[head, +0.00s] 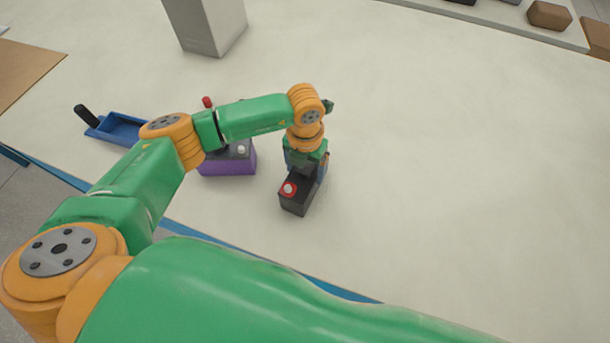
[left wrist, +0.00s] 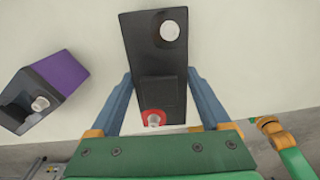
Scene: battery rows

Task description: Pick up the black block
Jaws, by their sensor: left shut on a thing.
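The black block (head: 296,196) is at the middle of the table in the head view, with a red-ringed terminal on its near end. My left gripper (head: 308,165) comes down on it from above and is shut on it. In the left wrist view the black block (left wrist: 157,55) sits between the two blue fingers, with a pale round terminal at one end and the red one at the other. I cannot tell whether it touches the table.
A purple block (head: 228,166) with a dark top stands just left, partly behind my arm. A blue tray (head: 118,127) lies farther left. A grey box (head: 207,22) stands at the back. The table (head: 440,150) is clear on the right.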

